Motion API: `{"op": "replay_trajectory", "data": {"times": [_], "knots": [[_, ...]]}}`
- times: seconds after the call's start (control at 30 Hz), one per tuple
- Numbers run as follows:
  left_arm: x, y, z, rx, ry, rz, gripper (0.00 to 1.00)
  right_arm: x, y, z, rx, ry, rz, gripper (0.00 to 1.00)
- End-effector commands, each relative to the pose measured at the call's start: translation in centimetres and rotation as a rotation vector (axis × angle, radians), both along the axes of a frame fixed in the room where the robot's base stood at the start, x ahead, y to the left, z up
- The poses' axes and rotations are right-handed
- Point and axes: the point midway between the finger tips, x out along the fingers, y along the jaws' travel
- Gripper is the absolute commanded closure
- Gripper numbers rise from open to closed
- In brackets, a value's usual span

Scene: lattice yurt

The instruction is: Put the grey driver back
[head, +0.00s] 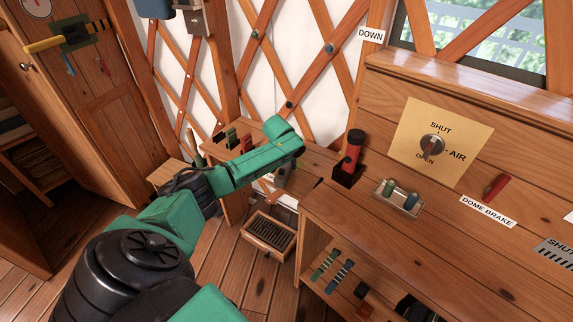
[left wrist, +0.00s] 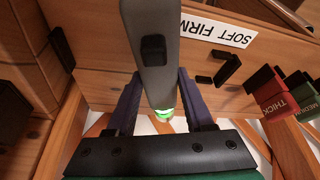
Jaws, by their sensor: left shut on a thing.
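The grey driver (left wrist: 155,50) is between the fingers of my left gripper (left wrist: 160,92) in the left wrist view. It has a black switch on its body and a glowing green ring near its lower end in the picture. My left gripper is shut on it. In the head view, my left gripper (head: 282,180) is over the low side bench, left of the main counter, and my own green arm partly covers it and the driver. I cannot tell which place belongs to the driver. My right gripper is not in view.
Red (left wrist: 267,92) and green (left wrist: 299,88) blocks marked THICK and MEDIUM stand beside the gripper. A slatted open drawer (head: 269,250) is below. On the counter are a red cylinder (head: 352,148) in a black holder and a small tray (head: 385,204) with green and blue pieces.

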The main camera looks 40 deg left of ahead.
Motion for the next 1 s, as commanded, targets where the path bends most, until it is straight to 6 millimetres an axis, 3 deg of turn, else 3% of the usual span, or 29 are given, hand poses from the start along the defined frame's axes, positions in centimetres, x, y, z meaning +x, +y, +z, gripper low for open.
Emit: {"op": "replay_trajectory", "data": {"times": [0.1, 0.93, 0.97, 1.0], "knots": [[0.11, 0.06, -0.9, 0.002, -0.005, 0.0, 1.0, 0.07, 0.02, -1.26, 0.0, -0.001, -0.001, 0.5], [0.06, 0.05, -1.68, 0.001, -0.003, 0.001, 1.0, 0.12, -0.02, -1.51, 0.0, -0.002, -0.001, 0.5], [0.07, 0.06, -1.67, 0.001, -0.003, 0.001, 0.44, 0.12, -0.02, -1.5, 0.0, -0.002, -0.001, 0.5], [0.06, 0.06, -1.63, 0.001, -0.003, 0.001, 0.29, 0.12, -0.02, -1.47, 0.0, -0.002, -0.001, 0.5]]}}
